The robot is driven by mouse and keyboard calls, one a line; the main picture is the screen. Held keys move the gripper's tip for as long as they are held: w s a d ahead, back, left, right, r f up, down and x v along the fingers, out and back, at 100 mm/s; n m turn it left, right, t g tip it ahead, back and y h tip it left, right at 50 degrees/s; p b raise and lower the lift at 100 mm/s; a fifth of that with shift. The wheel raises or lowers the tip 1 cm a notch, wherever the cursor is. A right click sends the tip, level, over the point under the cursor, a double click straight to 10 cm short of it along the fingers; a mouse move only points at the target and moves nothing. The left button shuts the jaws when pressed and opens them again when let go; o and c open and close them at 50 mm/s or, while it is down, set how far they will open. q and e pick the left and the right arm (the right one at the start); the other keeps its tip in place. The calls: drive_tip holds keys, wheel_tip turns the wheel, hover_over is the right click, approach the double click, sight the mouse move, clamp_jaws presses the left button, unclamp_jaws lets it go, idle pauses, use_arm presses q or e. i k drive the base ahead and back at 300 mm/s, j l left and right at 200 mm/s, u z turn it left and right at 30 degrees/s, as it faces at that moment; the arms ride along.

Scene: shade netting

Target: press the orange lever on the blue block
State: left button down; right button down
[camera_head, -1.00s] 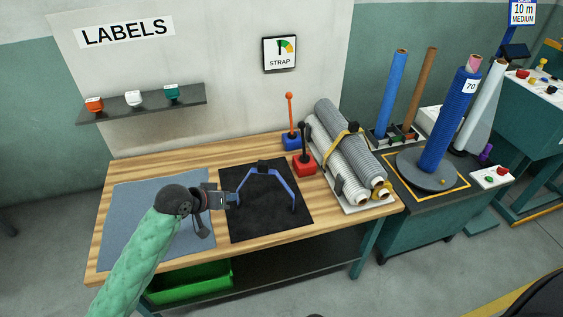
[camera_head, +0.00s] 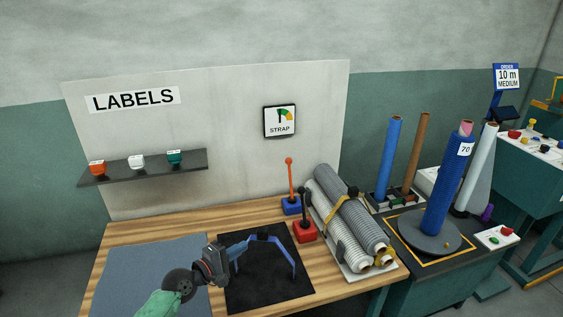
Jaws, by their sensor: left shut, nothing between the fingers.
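The blue block (camera_head: 291,206) sits near the back edge of the wooden table, towards its right side. The orange lever (camera_head: 290,180) stands nearly upright on it, with a round orange knob on top. My left gripper (camera_head: 231,261) is shut and empty over the front part of the table, left of and nearer than the blue block, well apart from the lever. A blue arch (camera_head: 268,238) overlaps the gripper's tip in the picture, so I cannot tell whether they touch. My right gripper is out of view.
A red block (camera_head: 304,232) with a black lever stands just right and in front of the blue block. Strapped grey rolls (camera_head: 350,222) lie further right. A black mat (camera_head: 265,290) and a grey-blue mat (camera_head: 150,275) cover the table's front. A label shelf (camera_head: 145,168) is on the wall.

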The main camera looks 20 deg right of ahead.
sight(289, 161)
drive_tip(key=i+l, duration=0.3)
drive_tip(key=i, duration=0.15)
drive_tip(key=i+l, duration=0.3)
drive_tip(key=i, duration=0.15)
drive_tip(key=i+l, duration=0.3)
drive_tip(key=i, duration=0.2)
